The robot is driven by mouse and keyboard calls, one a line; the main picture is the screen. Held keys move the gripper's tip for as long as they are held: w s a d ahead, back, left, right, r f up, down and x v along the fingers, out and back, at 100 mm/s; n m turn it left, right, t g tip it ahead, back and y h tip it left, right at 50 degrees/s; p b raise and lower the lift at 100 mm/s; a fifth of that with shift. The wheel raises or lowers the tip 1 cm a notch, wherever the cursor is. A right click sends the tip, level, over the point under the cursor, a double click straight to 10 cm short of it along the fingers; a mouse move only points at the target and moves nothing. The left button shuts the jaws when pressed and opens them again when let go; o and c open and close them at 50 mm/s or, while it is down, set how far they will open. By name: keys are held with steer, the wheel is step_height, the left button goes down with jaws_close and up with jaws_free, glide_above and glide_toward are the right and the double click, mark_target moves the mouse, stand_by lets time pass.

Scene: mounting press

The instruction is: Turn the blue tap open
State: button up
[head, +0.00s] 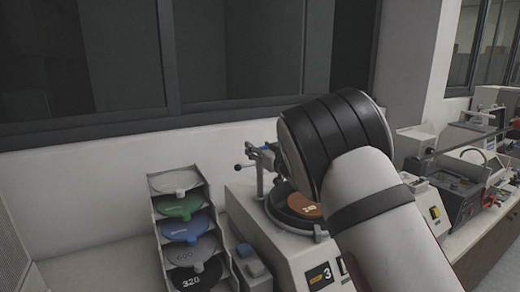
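A tap with blue parts (268,148) stands on a post at the back of the polishing machine (262,228), just left of my arm. A thin lever with a dark knob (240,167) sticks out to its left. I cannot tell from this view whether the tap is open or closed. My white and black arm covers the area to the right of the tap and part of the machine. My gripper does not show; the arm may hide it.
A rack (158,236) of several coloured, numbered discs stands left of the machine. An orange-brown disc (303,205) lies in the machine's round bowl. Other bench equipment (462,180) stands at the right. A white wall and dark window rise behind.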

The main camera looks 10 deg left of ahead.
steer(key=c, duration=0.5)
steer(key=shift+w+d+y+b, duration=0.1)
steer(key=shift+y+b, duration=0.2)
steer(key=shift+w+n+g+y+b, duration=0.1)
steer(key=shift+n+g+y+b, duration=0.4)
steer(key=shift+n+g+b, duration=0.15)
steer(key=n+g+y+b, duration=0.2)
steer(key=shift+f+b, duration=0.1)
steer(key=shift+b, duration=0.25)
steer(key=n+g+y+b, duration=0.2)
steer(key=g+b, duration=0.1)
steer(key=shift+n+g, duration=0.25)
steer(key=shift+n, duration=0.1)
steer(key=shift+s+y, duration=0.2)
steer(key=shift+y, duration=0.1)
